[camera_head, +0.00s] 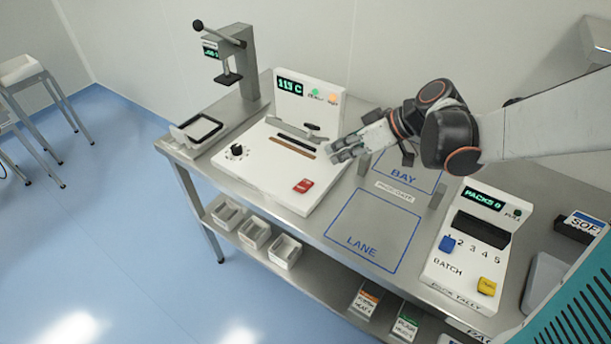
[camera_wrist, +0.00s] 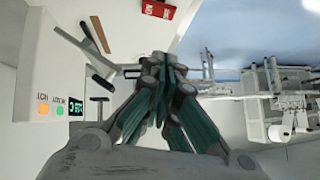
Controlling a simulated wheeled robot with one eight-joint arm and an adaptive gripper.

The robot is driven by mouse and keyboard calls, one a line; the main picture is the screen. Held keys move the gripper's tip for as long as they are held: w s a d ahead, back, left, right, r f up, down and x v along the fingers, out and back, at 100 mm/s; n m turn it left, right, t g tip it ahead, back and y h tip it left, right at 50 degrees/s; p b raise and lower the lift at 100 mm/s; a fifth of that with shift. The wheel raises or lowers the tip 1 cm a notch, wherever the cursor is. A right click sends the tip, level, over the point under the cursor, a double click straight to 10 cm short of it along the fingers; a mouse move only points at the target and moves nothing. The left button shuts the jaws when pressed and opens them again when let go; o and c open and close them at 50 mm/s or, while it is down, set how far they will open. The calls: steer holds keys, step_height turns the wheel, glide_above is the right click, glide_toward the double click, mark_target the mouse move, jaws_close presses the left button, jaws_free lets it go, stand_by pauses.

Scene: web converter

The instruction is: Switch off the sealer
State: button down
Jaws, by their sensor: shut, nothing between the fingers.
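The sealer (camera_head: 270,170) is a white machine on the steel bench. Its display (camera_head: 290,87) appears to read 119 C, beside a lit green lamp and a lit orange lamp. A red rocker switch (camera_head: 303,186) sits at its front right corner; in the wrist view the switch (camera_wrist: 158,9) is at the top edge. A black knob (camera_head: 237,151) is at its front left, and a dark sealing bar with a lever (camera_head: 303,133) lies across its middle. My gripper (camera_head: 335,154) is shut and empty, above the sealer's right edge, behind and right of the red switch, not touching it.
A stand with a lever press (camera_head: 240,62) and a tray (camera_head: 196,131) are at the left. Blue LANE (camera_head: 372,230) and BAY outlines mark bare bench to the right. A pack tally unit (camera_head: 465,240) with blue and yellow buttons stands further right. Bins sit on the lower shelf.

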steer(key=shift+f, duration=0.1)
steer(key=b, duration=0.3)
glide_above(307, 188)
steer(key=f, duration=0.7)
steer(key=shift+w+d, duration=0.3)
steer(key=shift+w, duration=0.1)
steer(key=shift+s+a+f+b, duration=0.1)
steer(key=shift+f+b, duration=0.25)
steer(key=shift+f, duration=0.25)
steer(key=shift+s+a+f+b, duration=0.1)
steer(key=shift+f+b, duration=0.25)
steer(key=shift+f, duration=0.2)
steer(key=shift+s+a+f, duration=0.1)
steer(key=shift+f, duration=0.6)
steer(key=shift+s+b, duration=0.1)
steer(key=shift+b, duration=0.2)
